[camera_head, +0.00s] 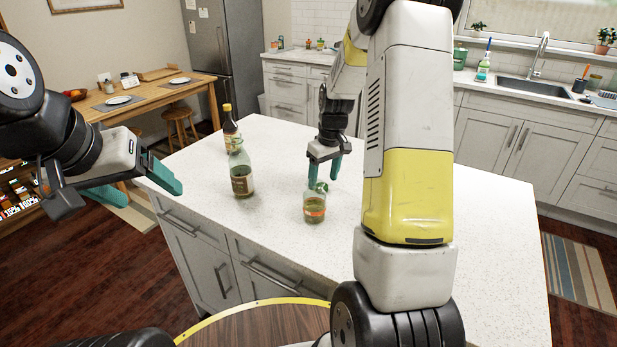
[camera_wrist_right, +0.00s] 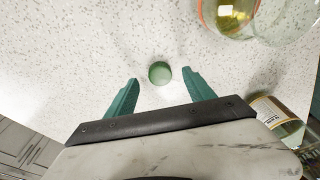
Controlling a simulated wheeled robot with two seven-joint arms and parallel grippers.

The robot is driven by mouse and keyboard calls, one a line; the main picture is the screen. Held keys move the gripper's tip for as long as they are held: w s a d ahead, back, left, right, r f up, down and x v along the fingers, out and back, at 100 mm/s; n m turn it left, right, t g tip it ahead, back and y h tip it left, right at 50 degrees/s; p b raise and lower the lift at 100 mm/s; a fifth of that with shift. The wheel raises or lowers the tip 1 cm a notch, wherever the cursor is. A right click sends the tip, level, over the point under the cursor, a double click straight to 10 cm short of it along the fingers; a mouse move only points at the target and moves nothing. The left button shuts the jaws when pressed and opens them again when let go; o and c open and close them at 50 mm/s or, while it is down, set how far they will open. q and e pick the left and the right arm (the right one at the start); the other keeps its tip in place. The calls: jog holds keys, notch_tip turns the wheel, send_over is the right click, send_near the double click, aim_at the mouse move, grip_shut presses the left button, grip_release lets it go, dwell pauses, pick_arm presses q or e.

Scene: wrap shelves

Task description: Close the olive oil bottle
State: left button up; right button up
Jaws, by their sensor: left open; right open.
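A small clear bottle (camera_head: 314,207) with amber liquid and an orange band stands upright near the island's front edge. Its glass also shows at the top of the right wrist view (camera_wrist_right: 228,14). A round green cap (camera_wrist_right: 159,72) shows between and just beyond my right fingertips, apart from both; whether it rests on the counter is hard to tell. My right gripper (camera_head: 322,177) is open, pointing down just behind the small bottle, and shows in the wrist view (camera_wrist_right: 160,88). My left gripper (camera_head: 152,190) is open and empty beyond the island's left edge.
The white island counter (camera_head: 450,215) is clear on the right. A dining table (camera_head: 150,95) stands back left.

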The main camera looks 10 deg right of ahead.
notch_tip(320, 180, down, 2)
jog(key=shift+w+f, duration=0.1)
jog(key=shift+w, duration=0.05)
grip_shut()
notch_tip(320, 180, up, 10)
dwell(0.9)
jog(key=shift+a, duration=0.1)
